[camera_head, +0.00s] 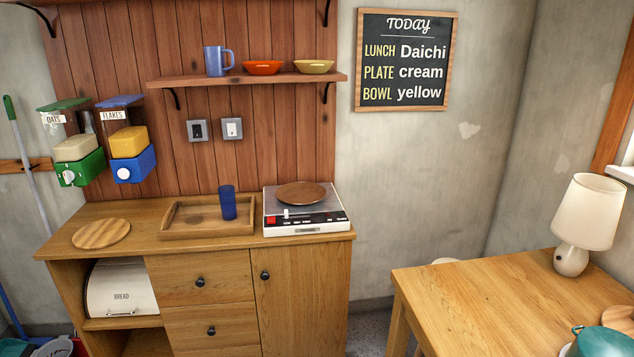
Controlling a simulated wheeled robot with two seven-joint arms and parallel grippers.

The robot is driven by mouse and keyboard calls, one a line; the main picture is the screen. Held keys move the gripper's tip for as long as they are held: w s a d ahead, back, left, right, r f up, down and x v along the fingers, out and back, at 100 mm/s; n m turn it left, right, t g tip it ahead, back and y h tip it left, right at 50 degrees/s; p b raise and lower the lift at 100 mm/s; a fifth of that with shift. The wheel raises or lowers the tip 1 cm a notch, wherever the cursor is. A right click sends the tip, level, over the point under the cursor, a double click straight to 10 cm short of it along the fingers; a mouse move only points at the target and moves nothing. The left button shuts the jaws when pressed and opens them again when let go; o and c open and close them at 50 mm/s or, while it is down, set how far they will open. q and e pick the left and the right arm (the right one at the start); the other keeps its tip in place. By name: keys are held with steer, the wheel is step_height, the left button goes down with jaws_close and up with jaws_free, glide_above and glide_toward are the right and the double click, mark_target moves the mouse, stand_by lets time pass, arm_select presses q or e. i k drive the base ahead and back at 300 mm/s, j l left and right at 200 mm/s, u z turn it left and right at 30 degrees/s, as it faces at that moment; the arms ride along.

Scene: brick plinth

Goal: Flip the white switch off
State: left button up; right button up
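Two wall switches sit side by side on the red-brown plank wall, under the shelf. The right one is the white switch (231,129), with a white rocker on a light grey plate. The left one is a black switch (197,131), with a dark rocker on a similar plate. Both are small in the picture, and I cannot tell which way their rockers are tipped. Nothing covers either switch. Neither of my grippers shows in the head view.
A wooden shelf (247,79) above holds a mug and two bowls. Below, a cabinet (205,285) carries a tray (207,232) with a blue cup (228,203), a round board (101,233) and a scale-like device (304,219). Two dispensers hang left. A table (500,300) stands right.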

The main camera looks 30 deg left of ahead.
mark_target(231, 127)
steer(key=u, duration=1.6)
steer(key=k+l+u, duration=0.1)
steer(key=k+l, duration=0.05)
